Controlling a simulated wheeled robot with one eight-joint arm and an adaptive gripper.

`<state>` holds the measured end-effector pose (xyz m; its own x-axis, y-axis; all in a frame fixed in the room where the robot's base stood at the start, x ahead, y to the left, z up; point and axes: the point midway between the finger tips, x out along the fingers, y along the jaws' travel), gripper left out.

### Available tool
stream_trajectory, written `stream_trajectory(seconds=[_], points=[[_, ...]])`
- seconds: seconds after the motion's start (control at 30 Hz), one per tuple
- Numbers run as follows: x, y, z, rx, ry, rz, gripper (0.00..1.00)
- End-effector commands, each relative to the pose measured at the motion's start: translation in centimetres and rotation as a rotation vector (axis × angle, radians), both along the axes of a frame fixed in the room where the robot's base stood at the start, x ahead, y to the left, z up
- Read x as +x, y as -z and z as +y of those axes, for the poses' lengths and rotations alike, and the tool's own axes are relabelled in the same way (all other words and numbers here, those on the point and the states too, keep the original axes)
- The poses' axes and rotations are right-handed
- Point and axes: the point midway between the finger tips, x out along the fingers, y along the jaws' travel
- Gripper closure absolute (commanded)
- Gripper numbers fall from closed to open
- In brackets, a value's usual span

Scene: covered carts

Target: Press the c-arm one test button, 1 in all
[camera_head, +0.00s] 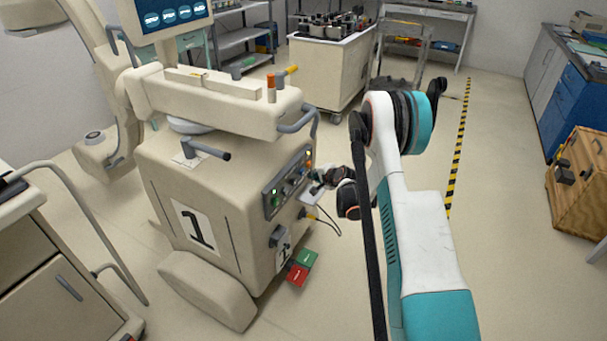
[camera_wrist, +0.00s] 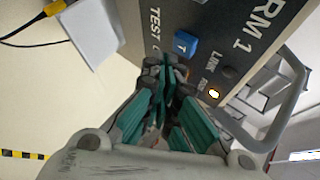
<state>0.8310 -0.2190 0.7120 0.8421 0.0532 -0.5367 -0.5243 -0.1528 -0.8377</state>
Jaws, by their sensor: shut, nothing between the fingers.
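The C-arm one cart (camera_head: 190,220) is a cream-coloured unit with a large black 1 on its side. Its dark control panel (camera_head: 288,182) faces my arm and also shows in the wrist view (camera_wrist: 228,35) with the letters "TEST" and "RM 1". The blue test button (camera_wrist: 185,44) carries a white T. My gripper (camera_wrist: 165,74) has teal fingers and is shut and empty, its tips just below the button in the wrist view. I cannot tell whether they touch it. In the head view my gripper (camera_head: 318,183) is close in front of the panel, partly hidden.
A lit lamp (camera_wrist: 214,93) and a dark knob (camera_wrist: 230,74) sit beside the button. A grey handle (camera_wrist: 285,105) sticks out near the panel. Red and green pedals (camera_head: 302,267) lie on the floor below.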

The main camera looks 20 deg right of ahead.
Motion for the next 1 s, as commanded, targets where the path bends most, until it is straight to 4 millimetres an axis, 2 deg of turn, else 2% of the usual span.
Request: stream_trajectory(seconds=[0.73,1.0], points=[[0.01,0.0,0.01,0.0,0.0,0.0,1.0],[0.57,-0.03,0.48,0.0,0.0,0.0,1.0]])
